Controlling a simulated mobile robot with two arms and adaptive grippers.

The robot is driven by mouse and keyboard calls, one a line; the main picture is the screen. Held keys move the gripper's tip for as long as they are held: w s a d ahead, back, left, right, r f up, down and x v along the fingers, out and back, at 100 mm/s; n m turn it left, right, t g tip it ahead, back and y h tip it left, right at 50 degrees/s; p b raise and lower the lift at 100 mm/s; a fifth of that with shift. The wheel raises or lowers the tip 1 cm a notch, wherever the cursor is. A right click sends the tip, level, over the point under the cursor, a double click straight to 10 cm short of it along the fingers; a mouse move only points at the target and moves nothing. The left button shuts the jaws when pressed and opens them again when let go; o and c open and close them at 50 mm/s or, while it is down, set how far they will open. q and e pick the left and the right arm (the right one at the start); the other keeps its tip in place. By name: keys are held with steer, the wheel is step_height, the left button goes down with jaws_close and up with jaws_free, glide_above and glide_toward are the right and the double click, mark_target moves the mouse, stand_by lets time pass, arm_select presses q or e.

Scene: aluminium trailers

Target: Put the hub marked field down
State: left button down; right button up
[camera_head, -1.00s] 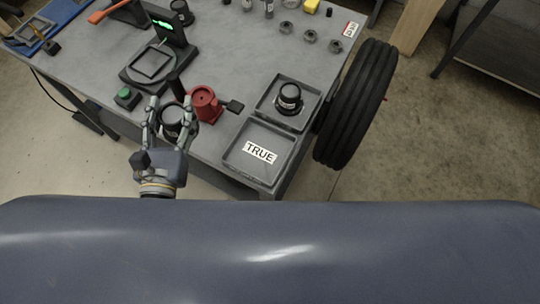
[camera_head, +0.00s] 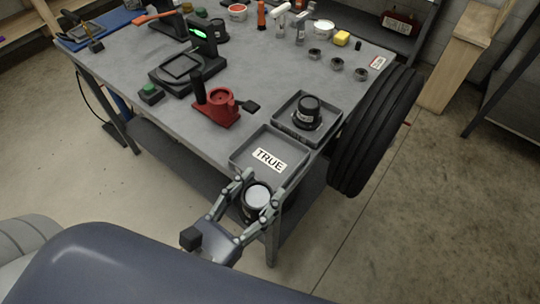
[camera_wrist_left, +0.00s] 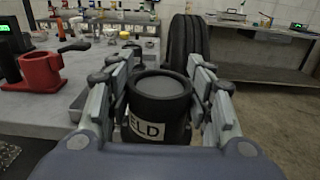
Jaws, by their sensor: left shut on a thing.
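The hub marked field is a black cylinder with a light grey top (camera_head: 257,196); its white label, partly hidden and ending in "ELD", shows in the left wrist view (camera_wrist_left: 150,108). My left gripper (camera_head: 245,193) is shut on it, with a finger on each side. It is held upright in front of the table's near right corner, close to the tray labelled TRUE (camera_head: 240,152). That tray is empty apart from its label. Behind it a second tray (camera_head: 281,122) holds another black hub (camera_head: 308,112). My right gripper is not in view.
A red fixture with a black handle (camera_head: 219,108) stands left of the trays. A black device with a green display (camera_head: 186,66) is farther back. A large tyre (camera_head: 375,135) stands at the table's right edge. Small metal rings (camera_head: 337,64) lie behind the trays.

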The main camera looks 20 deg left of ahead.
arm_select(q)
steer(key=shift+w+r, duration=0.1)
steer(key=shift+w, duration=0.6)
steer(key=shift+w+a, duration=0.1)
steer(key=shift+w, duration=0.25)
steer(key=w+a+f, duration=0.1)
steer(key=w, duration=0.3)
steer(key=w+f+p, duration=0.1)
steer(key=w+f, duration=0.1)
steer(key=w, duration=0.3)
steer(key=w+a+f+p, duration=0.1)
steer(key=w+f, duration=0.1)
steer(key=w, duration=0.2)
steer(key=shift+w+a, duration=0.3)
steer(key=shift+f, duration=0.15)
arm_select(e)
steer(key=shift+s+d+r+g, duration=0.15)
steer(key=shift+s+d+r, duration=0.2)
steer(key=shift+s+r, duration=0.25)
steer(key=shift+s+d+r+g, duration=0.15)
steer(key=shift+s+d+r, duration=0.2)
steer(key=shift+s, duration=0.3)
